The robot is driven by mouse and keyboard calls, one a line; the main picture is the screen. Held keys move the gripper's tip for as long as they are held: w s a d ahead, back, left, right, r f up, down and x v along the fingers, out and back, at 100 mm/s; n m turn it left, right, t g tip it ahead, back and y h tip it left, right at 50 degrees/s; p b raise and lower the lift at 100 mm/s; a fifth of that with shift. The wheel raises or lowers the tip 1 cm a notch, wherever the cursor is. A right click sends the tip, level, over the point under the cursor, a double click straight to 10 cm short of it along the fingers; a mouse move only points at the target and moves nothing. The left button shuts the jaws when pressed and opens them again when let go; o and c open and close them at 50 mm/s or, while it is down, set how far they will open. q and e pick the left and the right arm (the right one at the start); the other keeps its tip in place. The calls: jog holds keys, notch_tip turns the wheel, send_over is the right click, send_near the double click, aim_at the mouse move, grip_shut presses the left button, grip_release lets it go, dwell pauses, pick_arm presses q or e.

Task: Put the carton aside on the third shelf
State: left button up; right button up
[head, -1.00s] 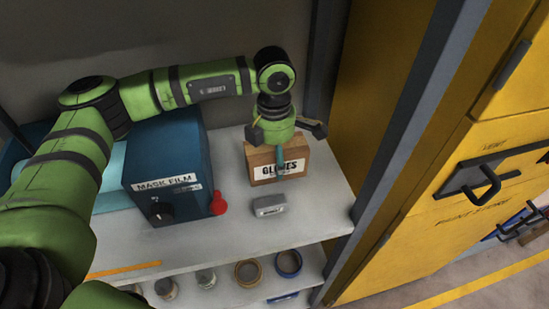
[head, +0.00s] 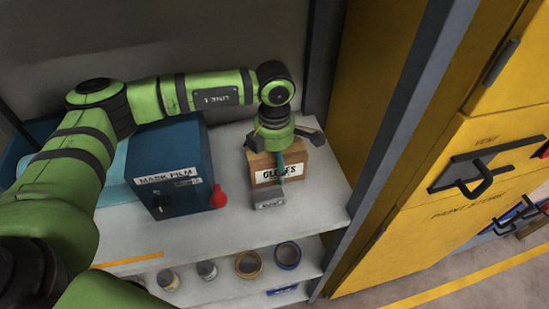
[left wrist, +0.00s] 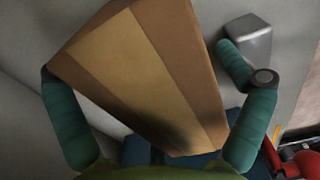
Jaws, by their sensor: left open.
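The carton (head: 298,171) is a brown box with a white GLOVES label. It stands on the upper visible shelf (head: 325,205), right of the blue box. My left gripper (head: 283,152) is over it, pointing down, with a teal finger in front of its face. In the left wrist view, the open fingers are on either side of the carton (left wrist: 145,75), with gaps visible. A small grey block (head: 268,197) is close in front of the carton and hides part of its lower edge; whether they touch is unclear. My right gripper is out of view.
A blue MASK FILM box (head: 178,158) with a red knob (head: 218,197) stands left of the carton. A grey upright post (head: 385,150) and yellow cabinet (head: 440,160) bound the right side. Tape rolls (head: 287,255) and jars sit on the lower shelf. Bare shelf lies front right.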

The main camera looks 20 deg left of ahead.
pick_arm(q)
jog(key=shift+w+r, duration=0.1)
jog(key=shift+r, duration=0.1)
notch_tip(320, 180, up, 10)
jog(key=b, duration=0.5)
jog(key=shift+r, duration=0.85)
